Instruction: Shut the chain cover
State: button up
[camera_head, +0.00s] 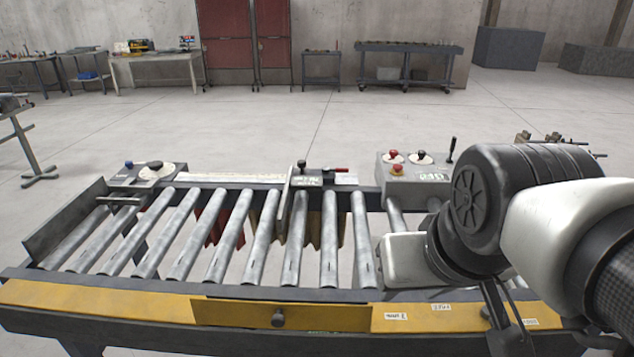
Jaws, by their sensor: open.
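The table's front rail carries a yellow panel with a dark round knob, which looks like the chain cover (235,312). It stands slightly proud of the long yellow strip around it; I cannot tell how far open it is. My arm comes in from the right, over the right end of the roller table. My gripper (507,322) shows only partly, as dark thin fingers in front of the yellow strip, open and well to the right of the panel. It is apart from the panel's knob (278,318). My arm hides the table's right end.
Grey rollers (240,235) fill the table behind the yellow rail. A control box (398,172) with red and black knobs stands at its back right. A clamp-like stop (308,178) sits mid-back. The floor beyond is clear, with workbenches (155,60) by the wall.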

aim_at(252, 314)
jog(key=k+l+u, duration=0.15)
jog(key=u, duration=0.9)
